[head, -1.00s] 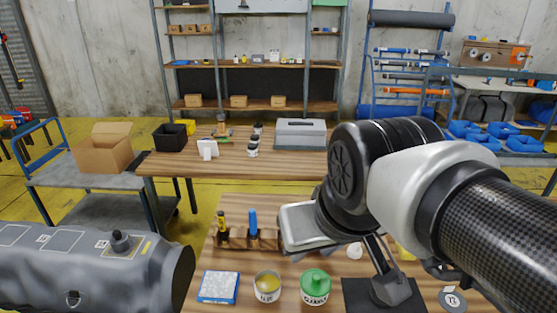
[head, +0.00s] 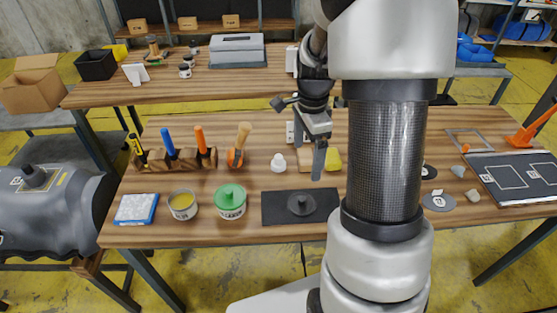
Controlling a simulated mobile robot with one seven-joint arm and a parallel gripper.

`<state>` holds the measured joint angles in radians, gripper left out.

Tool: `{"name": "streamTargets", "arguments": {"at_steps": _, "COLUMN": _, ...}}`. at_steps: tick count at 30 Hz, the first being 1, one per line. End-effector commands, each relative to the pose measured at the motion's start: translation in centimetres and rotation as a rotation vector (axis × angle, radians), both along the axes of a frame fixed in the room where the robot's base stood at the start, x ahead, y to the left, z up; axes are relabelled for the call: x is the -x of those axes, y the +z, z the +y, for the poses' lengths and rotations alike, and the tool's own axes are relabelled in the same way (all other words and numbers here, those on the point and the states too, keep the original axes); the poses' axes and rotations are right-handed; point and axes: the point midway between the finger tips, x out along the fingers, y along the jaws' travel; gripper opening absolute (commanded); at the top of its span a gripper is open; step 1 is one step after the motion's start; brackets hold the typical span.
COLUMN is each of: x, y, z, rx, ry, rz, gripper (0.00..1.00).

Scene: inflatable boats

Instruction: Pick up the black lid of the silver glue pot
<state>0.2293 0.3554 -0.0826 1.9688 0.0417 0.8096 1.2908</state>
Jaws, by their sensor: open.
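An open silver pot (head: 183,205) with yellowish contents stands near the front edge of the workbench, left of a green-lidded can (head: 230,202). A dark round piece with a raised knob (head: 301,203), which looks like the black lid, lies on a black mat (head: 272,208) right of the green-lidded can. My gripper (head: 311,168) is open, its fingers pointing down. In the picture it is above and behind the mat, apart from the dark piece. No object shows between its fingers.
Behind the pots stands a wooden rack (head: 170,164) with several upright tools. A white bottle (head: 278,163) and a yellow item (head: 333,160) are near my gripper. My arm hides part of the bench; grey discs (head: 438,201) lie right of it.

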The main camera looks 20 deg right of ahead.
Motion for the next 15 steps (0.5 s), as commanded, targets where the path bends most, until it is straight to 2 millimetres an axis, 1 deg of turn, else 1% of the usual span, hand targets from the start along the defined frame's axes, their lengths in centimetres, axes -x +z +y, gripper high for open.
{"name": "streamTargets", "arguments": {"at_steps": 1, "x": -0.1, "y": -0.8, "z": -0.2, "rx": -0.002, "ry": -0.019, "rz": 0.008, "gripper": 0.91}}
{"name": "streamTargets", "arguments": {"at_steps": 5, "x": 0.0, "y": -2.8, "z": -0.2, "rx": -0.003, "ry": -0.034, "rz": 0.014, "gripper": 0.91}}
{"name": "streamTargets", "arguments": {"at_steps": 15, "x": 0.1, "y": -10.1, "z": -0.2, "rx": -0.003, "ry": -0.031, "rz": 0.015, "gripper": 0.91}}
